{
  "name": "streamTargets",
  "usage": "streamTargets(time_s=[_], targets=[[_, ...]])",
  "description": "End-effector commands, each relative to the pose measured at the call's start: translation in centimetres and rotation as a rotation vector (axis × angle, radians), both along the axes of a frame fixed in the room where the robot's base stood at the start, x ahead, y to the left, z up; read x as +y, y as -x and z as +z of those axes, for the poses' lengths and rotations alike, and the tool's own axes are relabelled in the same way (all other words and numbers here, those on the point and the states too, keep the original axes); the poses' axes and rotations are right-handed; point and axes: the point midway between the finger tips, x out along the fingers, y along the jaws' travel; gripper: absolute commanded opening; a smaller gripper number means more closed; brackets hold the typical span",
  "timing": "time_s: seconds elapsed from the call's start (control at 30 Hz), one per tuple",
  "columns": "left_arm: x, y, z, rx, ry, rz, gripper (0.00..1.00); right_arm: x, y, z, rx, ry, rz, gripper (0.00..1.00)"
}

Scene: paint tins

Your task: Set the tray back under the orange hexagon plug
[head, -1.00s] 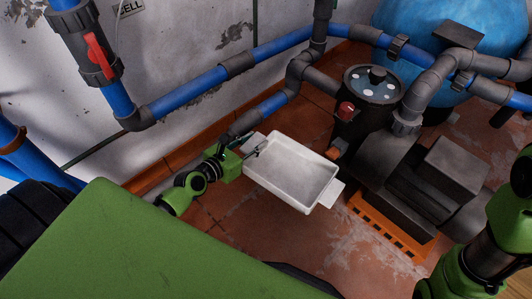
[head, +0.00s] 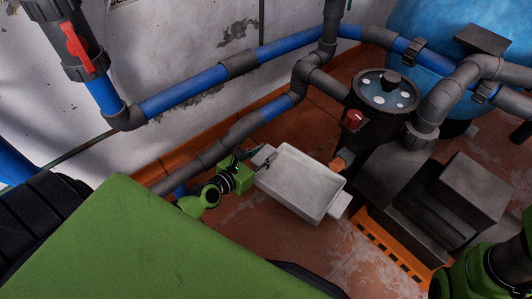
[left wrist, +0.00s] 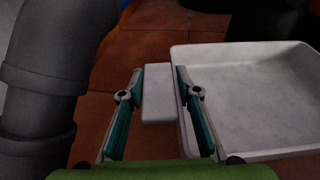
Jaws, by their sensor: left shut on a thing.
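The tray (head: 298,182) is a pale, shallow, empty rectangle with a tab handle at each end. My left gripper (head: 262,158) is shut on the tray's left tab handle. In the left wrist view, the fingers of the left gripper (left wrist: 160,85) stand on either side of the pale tab (left wrist: 158,104), with the tray (left wrist: 255,85) to the right. The orange plug (head: 338,163) sits low on the dark pump, beside the tray's upper right edge. Whether the tray touches the floor is unclear. My right gripper is out of view; only part of that arm shows at lower right.
The pump (head: 385,115) with its clear-windowed lid stands right of the tray, above an orange slatted base (head: 385,237). A grey and blue pipe (head: 240,132) runs along the wall behind my left gripper. Bare red floor (head: 245,240) lies in front of the tray.

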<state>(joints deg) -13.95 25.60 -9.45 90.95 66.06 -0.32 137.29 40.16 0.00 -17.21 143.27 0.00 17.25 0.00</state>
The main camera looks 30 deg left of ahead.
Motion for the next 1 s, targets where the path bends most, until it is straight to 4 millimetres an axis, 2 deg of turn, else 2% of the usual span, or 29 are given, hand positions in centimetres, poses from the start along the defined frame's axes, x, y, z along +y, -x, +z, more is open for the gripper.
streamTargets(time_s=[0.27, 0.37, 1.0], targets=[[0.0, 0.0, 0.1, 0.001, 0.006, 0.001, 0.0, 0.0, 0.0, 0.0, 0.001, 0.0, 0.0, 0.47], [0.0, 0.0, -0.6, 0.002, 0.008, 0.0, 0.0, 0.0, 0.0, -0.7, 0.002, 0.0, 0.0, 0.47], [0.0, 0.0, -7.3, 0.002, 0.008, 0.0, 0.0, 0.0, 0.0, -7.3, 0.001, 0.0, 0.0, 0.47]])
